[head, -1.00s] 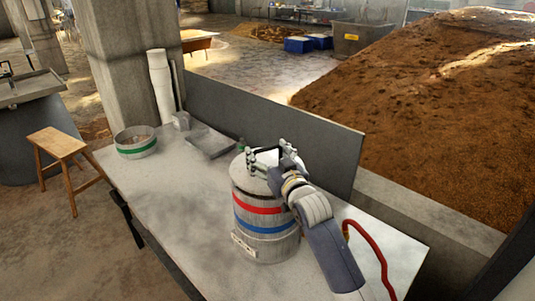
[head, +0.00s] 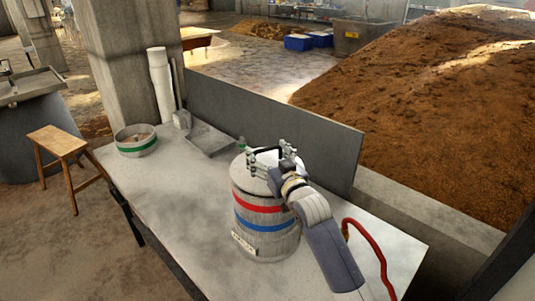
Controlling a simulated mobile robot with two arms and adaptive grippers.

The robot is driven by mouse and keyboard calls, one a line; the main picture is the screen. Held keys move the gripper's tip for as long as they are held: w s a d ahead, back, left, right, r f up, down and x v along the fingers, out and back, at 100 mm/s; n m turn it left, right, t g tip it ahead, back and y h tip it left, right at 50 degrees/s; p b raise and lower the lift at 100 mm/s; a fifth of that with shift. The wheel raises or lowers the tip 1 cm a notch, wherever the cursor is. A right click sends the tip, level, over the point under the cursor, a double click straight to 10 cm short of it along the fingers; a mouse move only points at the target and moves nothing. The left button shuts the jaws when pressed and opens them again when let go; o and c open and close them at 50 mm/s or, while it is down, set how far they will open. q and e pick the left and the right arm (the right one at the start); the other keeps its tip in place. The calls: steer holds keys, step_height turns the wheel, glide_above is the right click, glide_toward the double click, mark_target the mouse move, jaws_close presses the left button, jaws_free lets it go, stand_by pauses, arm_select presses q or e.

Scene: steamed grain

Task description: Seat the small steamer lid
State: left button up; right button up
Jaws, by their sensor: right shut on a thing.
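The small steamer (head: 266,222) stands upright on the table, grey with a red band above a blue band. Its pale lid (head: 243,170) lies on top of the steamer, looking about level; whether its rim is fully down all round cannot be told. The lid has a dark handle (head: 262,150). My right gripper (head: 270,164) is above the lid, its fingers shut on the lid's handle, and it hides part of the lid. My left gripper is not in view.
A round container with a green band (head: 136,147) stands at the table's far left. A grey tray (head: 209,141) and a small grey object (head: 181,119) lie near the back panel (head: 270,115). A red hose (head: 372,240) runs on the right. The table's (head: 170,195) left front is clear.

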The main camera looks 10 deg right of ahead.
steer(key=shift+f, duration=0.45)
stand_by(0.4)
steer(key=shift+f, duration=0.25)
stand_by(0.4)
steer(key=o, duration=1.5)
steer(key=shift+f, duration=0.2)
steer(key=s+d, duration=0.2)
steer(key=s, duration=1)
steer(key=shift+d+r, duration=0.15)
steer(key=shift+d, duration=0.05)
